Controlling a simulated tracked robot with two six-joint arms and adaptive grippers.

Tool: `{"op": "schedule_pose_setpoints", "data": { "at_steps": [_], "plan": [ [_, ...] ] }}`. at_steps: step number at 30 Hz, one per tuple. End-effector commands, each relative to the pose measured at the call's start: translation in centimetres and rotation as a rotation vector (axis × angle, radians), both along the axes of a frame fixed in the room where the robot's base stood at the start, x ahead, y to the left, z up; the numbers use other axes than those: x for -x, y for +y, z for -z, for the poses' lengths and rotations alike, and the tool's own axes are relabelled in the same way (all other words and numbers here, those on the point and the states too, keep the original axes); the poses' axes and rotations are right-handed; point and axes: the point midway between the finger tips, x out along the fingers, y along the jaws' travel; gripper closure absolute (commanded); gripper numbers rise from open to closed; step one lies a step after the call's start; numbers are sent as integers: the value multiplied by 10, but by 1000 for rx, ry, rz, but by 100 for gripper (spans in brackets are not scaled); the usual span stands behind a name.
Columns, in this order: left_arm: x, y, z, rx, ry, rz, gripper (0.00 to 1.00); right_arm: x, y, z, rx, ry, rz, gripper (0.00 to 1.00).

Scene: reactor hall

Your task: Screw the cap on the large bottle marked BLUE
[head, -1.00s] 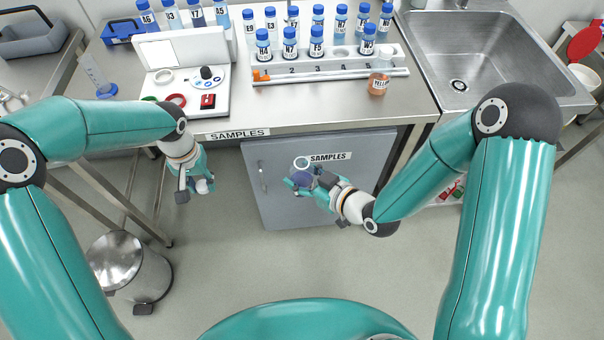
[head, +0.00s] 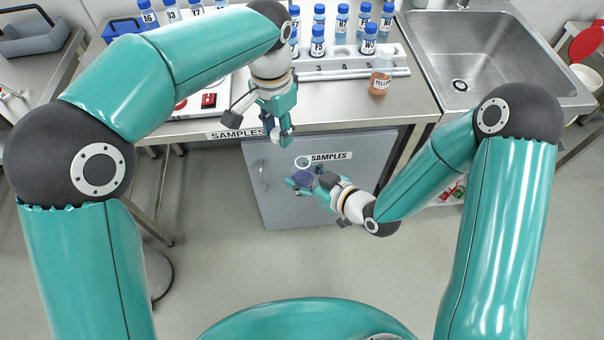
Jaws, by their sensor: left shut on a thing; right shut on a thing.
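My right gripper (head: 305,179) is shut around an open bottle (head: 303,182) with dark blue contents, held in the air in front of the bench. Its pale round mouth (head: 302,162) faces up and is uncovered. Its marking cannot be read here. My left gripper (head: 279,128) is shut on a small whitish cap (head: 275,136), mostly hidden by the fingers. It is above and slightly left of the bottle mouth in the picture, and the cap is apart from the mouth.
The bench (head: 330,116) edge is right behind my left gripper. A rack (head: 345,68) with several blue-capped sample bottles and a jar marked YELLOW (head: 380,80) stand on it. A cabinet door (head: 345,200) is behind the bottle. A sink (head: 470,60) is at right.

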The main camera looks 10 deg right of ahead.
Motion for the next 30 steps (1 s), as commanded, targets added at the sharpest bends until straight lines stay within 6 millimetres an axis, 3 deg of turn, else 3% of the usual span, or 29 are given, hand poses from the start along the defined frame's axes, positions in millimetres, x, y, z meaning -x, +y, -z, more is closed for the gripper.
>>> {"op": "schedule_pose_setpoints", "data": {
  "at_steps": [3,9,22,30],
  "plan": [
    [10,-28,-8,0,1,58,76,0,0,0,-1,-1,0,100],
    [20,-46,-13,1,2,100,75,0,0,0,-1,-1,0,100],
    [21,-47,-12,1,3,103,75,0,0,0,-1,-1,0,100],
    [21,-47,9,1,4,103,76,0,0,0,0,-1,1,100]
  ]
}}
